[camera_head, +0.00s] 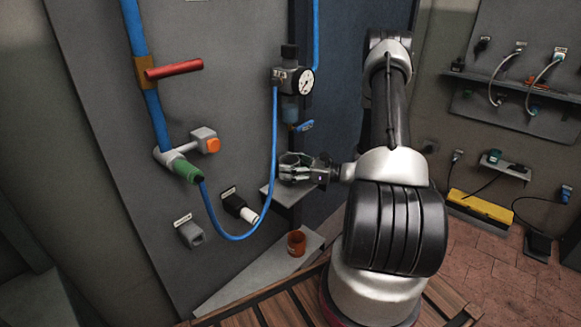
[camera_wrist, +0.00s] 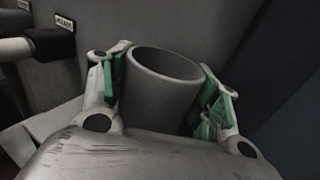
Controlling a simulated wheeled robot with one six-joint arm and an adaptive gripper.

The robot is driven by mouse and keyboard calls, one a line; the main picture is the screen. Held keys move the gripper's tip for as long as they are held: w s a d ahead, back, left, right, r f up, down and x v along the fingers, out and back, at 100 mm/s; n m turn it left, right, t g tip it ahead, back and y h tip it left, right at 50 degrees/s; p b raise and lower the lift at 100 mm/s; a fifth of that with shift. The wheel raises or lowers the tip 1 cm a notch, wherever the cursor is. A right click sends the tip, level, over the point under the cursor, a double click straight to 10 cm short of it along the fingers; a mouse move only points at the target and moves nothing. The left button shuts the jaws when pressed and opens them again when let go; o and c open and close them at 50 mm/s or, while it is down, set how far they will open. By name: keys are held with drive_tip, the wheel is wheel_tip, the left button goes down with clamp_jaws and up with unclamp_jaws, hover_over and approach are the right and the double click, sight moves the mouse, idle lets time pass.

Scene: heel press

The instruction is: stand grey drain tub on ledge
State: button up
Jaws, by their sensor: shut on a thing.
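The grey drain tub (camera_wrist: 156,98) is a round, open-topped cup, upright or nearly so in the wrist view. My gripper (camera_head: 291,168) is shut on it, with a green pad on each side of its wall. In the head view the tub is small and mostly hidden among the fingers. The small grey ledge (camera_head: 283,195) juts from the panel just below my gripper. I cannot tell whether the tub's base touches it; the base is hidden in the wrist view.
A filter regulator with a gauge (camera_head: 300,79) and a blue-handled valve (camera_head: 303,126) hang above my gripper. A blue hose (camera_head: 274,150) loops down to its left. An orange-brown cup (camera_head: 296,243) stands on a lower grey shelf (camera_head: 255,283). A black-and-white fitting (camera_head: 240,209) protrudes at left.

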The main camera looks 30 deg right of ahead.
drive_tip(key=shift+f, duration=0.35)
idle(0.3)
drive_tip(key=o, duration=1)
